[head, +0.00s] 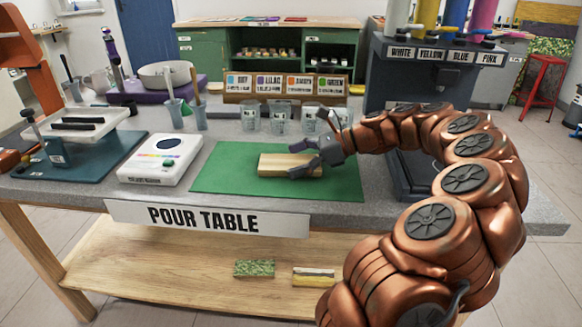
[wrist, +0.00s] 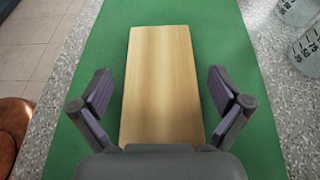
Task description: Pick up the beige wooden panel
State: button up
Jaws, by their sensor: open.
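The beige wooden panel (head: 285,164) lies flat on a green mat (head: 222,178) on the pour table. In the wrist view the panel (wrist: 161,80) stretches away from my gripper (wrist: 160,104), roughly centred between its two fingers. My gripper (head: 298,158) is open, with one finger to each side of the panel and a gap showing on both sides. I cannot tell how high the fingertips are above the mat. The near end of the panel is hidden by the gripper body in the wrist view.
Clear measuring cups (head: 281,117) stand behind the mat. A white scale (head: 161,158) is on its left, and a dark dispenser stand (head: 420,75) with coloured tubes is at right. The table's front edge bears a "POUR TABLE" sign (head: 205,218). The mat around the panel is mostly clear.

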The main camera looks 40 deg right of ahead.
jog(key=shift+w+a+f, duration=0.1)
jog(key=shift+w+a, duration=0.05)
jog(key=shift+a, duration=0.1)
jog(key=c, duration=1.2)
